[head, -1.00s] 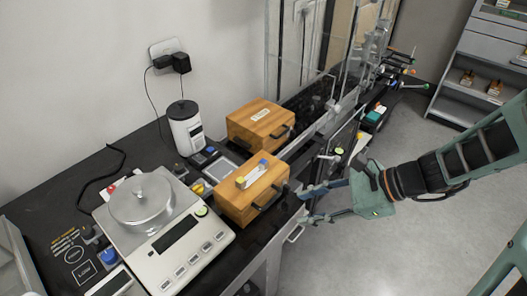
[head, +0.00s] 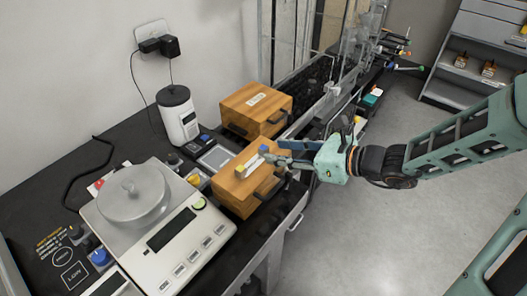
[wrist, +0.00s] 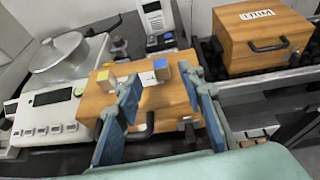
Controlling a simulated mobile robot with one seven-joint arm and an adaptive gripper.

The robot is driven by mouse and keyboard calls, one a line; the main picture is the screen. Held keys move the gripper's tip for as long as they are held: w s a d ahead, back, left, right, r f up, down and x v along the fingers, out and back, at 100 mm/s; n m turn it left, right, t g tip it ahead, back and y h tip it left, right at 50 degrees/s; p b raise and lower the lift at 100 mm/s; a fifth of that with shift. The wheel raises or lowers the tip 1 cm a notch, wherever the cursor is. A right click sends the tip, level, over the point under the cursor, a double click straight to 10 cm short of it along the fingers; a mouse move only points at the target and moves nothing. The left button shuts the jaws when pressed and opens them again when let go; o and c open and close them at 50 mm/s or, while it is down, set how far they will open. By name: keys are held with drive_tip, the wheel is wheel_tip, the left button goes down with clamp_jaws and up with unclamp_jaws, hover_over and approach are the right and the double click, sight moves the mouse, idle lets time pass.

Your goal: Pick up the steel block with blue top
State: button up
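The steel block with blue top (head: 263,149) stands on the lid of the near wooden box (head: 232,194), towards its right end. It also shows in the wrist view (wrist: 161,70), close to the right finger. A similar block with yellow top (head: 240,171) stands on the same lid, to its left, near the left finger in the wrist view (wrist: 106,79). My gripper (head: 281,158) is open and empty at the box's right side. In the wrist view its two blue-padded fingers (wrist: 162,92) are wide apart, pointing over the lid. I cannot tell whether a finger touches a block.
A second wooden box (head: 254,109) stands behind. A balance with a steel pan (head: 160,215) is at the left, and a white cylindrical device (head: 178,116) stands by the wall. A black handle (wrist: 150,128) sticks out of the near box's front. Open floor lies right of the table.

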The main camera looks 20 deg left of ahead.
sight(267, 149)
drive_tip(key=b+x, duration=0.1)
drive_tip(key=x, duration=0.4)
drive_tip(key=shift+w+a, duration=0.1)
drive_tip(key=shift+c, duration=0.6)
clamp_jaws()
